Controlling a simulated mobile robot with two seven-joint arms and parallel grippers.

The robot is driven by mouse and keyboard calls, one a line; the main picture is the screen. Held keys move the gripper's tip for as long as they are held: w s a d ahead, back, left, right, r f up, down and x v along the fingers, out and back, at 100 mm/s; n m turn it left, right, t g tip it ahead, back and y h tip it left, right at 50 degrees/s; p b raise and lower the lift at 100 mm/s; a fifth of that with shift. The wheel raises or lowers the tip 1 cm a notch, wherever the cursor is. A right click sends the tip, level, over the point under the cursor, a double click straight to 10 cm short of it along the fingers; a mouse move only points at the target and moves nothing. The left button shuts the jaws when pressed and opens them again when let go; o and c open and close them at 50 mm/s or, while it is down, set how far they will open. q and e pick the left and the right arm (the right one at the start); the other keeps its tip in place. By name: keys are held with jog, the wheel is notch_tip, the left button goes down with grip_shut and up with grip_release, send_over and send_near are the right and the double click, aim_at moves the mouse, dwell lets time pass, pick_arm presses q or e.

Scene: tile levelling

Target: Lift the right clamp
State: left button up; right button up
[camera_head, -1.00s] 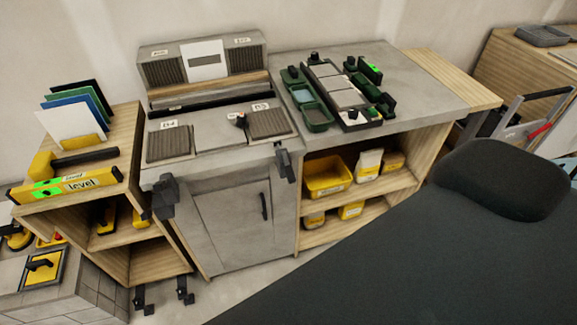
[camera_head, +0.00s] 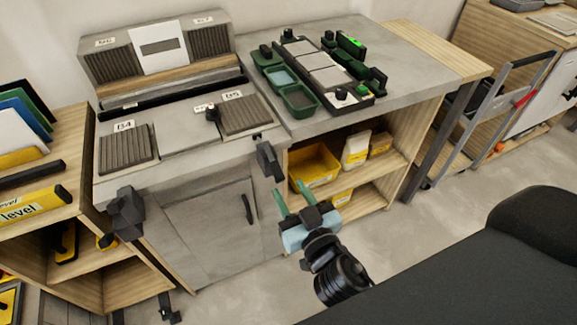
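The right clamp (camera_head: 268,160) is a dark block hanging at the right front edge of the grey worktop, above the cabinet door. The left clamp (camera_head: 126,212), a similar dark block, sits at the left front edge. My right gripper (camera_head: 291,190) has light teal fingers spread apart, with nothing visible between them. It shows just below the right clamp in the picture; I cannot tell how far in front of it. My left gripper is not in view.
Textured tiles (camera_head: 126,149) lie on the worktop (camera_head: 168,178) behind the clamps. A green and black tool rack (camera_head: 298,99) stands on the right bench. A metal trolley (camera_head: 483,105) stands at right.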

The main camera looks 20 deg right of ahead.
aim_at(277, 170)
jog(key=shift+w+a+p, duration=0.15)
jog(key=shift+w+p, duration=0.55)
jog(key=shift+w, duration=3.15)
grip_shut()
